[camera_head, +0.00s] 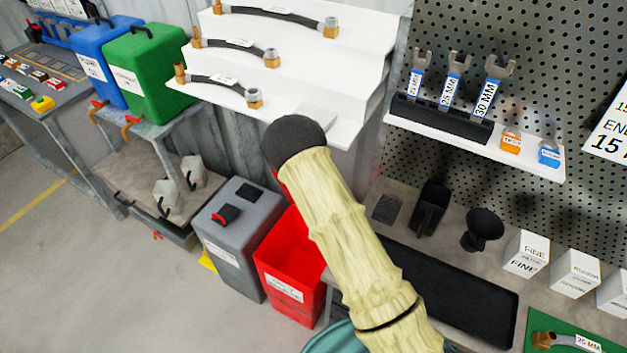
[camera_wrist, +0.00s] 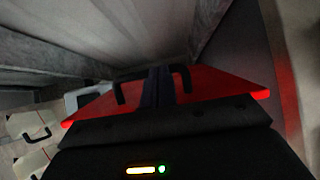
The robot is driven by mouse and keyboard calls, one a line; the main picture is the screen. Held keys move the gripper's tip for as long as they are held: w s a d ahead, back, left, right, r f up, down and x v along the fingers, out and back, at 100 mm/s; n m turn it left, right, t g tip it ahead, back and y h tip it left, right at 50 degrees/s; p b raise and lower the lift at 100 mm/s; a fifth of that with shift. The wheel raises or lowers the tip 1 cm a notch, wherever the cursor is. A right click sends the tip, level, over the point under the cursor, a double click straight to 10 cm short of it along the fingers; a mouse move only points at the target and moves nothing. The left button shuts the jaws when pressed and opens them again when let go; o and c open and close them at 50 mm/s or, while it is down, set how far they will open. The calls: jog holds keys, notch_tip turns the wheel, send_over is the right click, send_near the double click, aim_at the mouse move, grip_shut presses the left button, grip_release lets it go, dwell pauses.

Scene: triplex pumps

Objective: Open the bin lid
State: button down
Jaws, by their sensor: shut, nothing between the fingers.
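The red bin (camera_head: 290,277) stands on the floor at the lower middle of the head view. Its red inside shows at the top, and my arm covers its right side. In the wrist view a red lid (camera_wrist: 222,85) with a black handle (camera_wrist: 120,91) lies across the picture. A small red edge beside my arm in the head view may be this lid, raised. My gripper (camera_wrist: 157,85) is shut and empty, its dark fingers between the two ends of the handle. I cannot tell whether they touch it. My arm hides the gripper in the head view.
A grey bin (camera_head: 236,236) stands close on the left of the red bin. A white stepped shelf (camera_head: 300,52) with hoses is above and behind. A workbench with a black tray (camera_head: 450,292) is on the right. Open floor (camera_head: 100,285) lies at left.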

jog(key=shift+w+d+r+p, duration=0.2)
jog(key=shift+w+d, duration=0.1)
jog(key=shift+w, duration=0.2)
jog(key=shift+w+d+r+p, duration=0.15)
jog(key=shift+w+d, duration=0.1)
jog(key=shift+w, duration=0.2)
jog(key=shift+f, duration=0.15)
jog(key=p+v, duration=0.1)
jog(key=v, duration=0.2)
jog(key=p+v, duration=0.2)
jog(key=v, duration=0.1)
jog(key=p+v, duration=0.1)
jog(key=v, duration=0.2)
jog(key=shift+w+d+r, duration=0.15)
jog(key=shift+d+r, duration=0.15)
jog(key=shift+r, duration=0.35)
jog(key=shift+a, duration=0.2)
